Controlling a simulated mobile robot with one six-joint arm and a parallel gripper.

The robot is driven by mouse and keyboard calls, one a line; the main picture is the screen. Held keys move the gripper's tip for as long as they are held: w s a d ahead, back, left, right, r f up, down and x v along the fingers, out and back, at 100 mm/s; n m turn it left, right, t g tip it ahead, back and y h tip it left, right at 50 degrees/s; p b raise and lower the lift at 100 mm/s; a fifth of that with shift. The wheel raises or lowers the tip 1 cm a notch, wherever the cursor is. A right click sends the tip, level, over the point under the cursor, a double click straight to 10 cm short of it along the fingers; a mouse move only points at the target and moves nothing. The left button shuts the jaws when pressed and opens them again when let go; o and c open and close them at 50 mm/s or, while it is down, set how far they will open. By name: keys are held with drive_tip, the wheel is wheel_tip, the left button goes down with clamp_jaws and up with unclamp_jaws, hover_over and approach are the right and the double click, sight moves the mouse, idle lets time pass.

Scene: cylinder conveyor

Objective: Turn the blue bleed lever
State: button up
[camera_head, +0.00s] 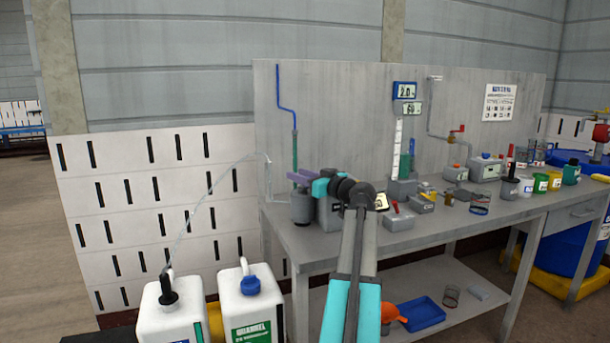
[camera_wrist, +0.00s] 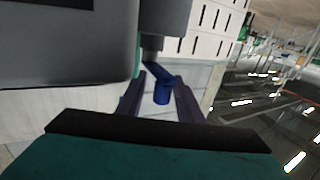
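The blue bleed lever (camera_wrist: 162,92) hangs below a grey fitting (camera_wrist: 152,45) in the wrist view, with a short blue arm and a rounded end. My gripper (camera_wrist: 158,82) is open, with one dark purple finger on each side of the lever's end and a visible gap at the left finger. Whether the right finger touches the lever I cannot tell. In the head view, my gripper (camera_head: 298,177) is at the left end of the bench, just above a grey cylindrical unit (camera_head: 302,206). The lever is hidden there.
The grey workbench (camera_head: 470,222) carries several small devices and pots to the right of my arm. A blue pipe (camera_head: 288,106) runs down the back panel. White canisters (camera_head: 248,305) stand on the floor at the front left. In the wrist view, a large grey body fills the upper left.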

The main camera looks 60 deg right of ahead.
drive_tip(key=v, duration=1.4)
drive_tip(key=shift+w+r, duration=0.1)
drive_tip(key=shift+w, duration=0.05)
